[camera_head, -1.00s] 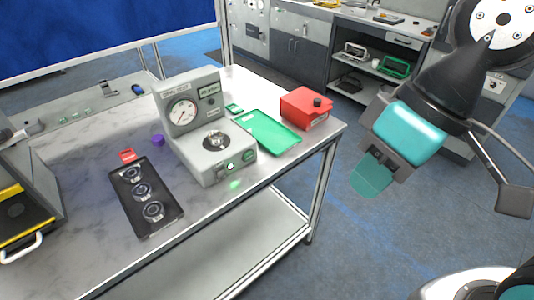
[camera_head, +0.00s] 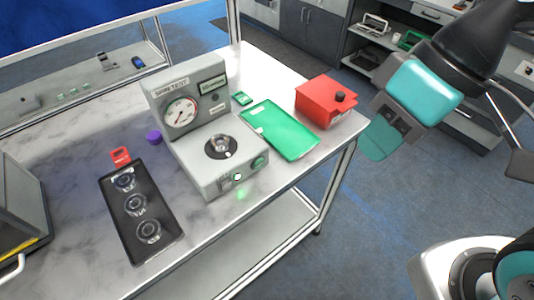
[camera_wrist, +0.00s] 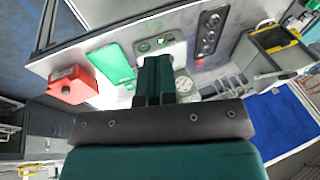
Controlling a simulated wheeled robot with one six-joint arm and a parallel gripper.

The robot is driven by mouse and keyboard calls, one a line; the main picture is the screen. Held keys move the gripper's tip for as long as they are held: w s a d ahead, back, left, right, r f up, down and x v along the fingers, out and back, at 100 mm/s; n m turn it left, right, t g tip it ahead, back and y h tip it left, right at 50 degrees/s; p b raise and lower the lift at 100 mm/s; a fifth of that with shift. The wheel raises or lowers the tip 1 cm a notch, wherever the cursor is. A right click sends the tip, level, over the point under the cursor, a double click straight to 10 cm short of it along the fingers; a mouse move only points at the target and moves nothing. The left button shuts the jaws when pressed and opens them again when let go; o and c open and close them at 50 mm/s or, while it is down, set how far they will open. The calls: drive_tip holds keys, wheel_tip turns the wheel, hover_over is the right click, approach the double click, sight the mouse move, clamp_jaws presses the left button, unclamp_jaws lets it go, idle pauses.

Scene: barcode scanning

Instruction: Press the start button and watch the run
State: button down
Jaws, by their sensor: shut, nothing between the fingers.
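The grey spin test machine (camera_head: 205,170) stands on the marble-patterned table, with a round dial gauge (camera_head: 181,113) and a small dark display on its upright back. A round metal part sits in the holder (camera_head: 221,146) on its top. My gripper (camera_head: 379,139) is shut and empty, in the air off the table's right edge, apart from the machine. In the wrist view its fingers (camera_wrist: 155,70) hide part of the machine.
A black tray (camera_head: 165,228) with three round metal parts lies left of the machine. A green tray (camera_head: 285,130) and a red box (camera_head: 325,100) are to its right. A purple cap (camera_head: 154,138) and red tag (camera_head: 120,155) lie nearby. The table's front edge is bare.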

sight(259, 164)
drive_tip(key=w+a+f+n+t+y+b, duration=0.1)
drive_tip(key=w+f+n+b, duration=0.3)
drive_tip(key=w+f+n, duration=0.2)
drive_tip(key=w+a+f+n+t+y+b, duration=0.1)
drive_tip(key=w+f+n+b, duration=0.3)
drive_tip(key=f+n, duration=0.6)
wheel_tip(259, 164, down, 2)
drive_tip(key=shift+w+a+f+n+y, duration=0.15)
drive_tip(key=shift+w+a+n+y, duration=0.2)
drive_tip(key=shift+w+a, duration=0.4)
drive_tip(key=shift+w, duration=0.1)
drive_tip(key=p+x, duration=0.1)
drive_tip(key=x, duration=0.9)
drive_tip(key=w+a+p, duration=0.2)
drive_tip(key=w, duration=0.1)
drive_tip(key=shift+w+a, duration=0.1)
drive_tip(key=shift+w, duration=0.15)
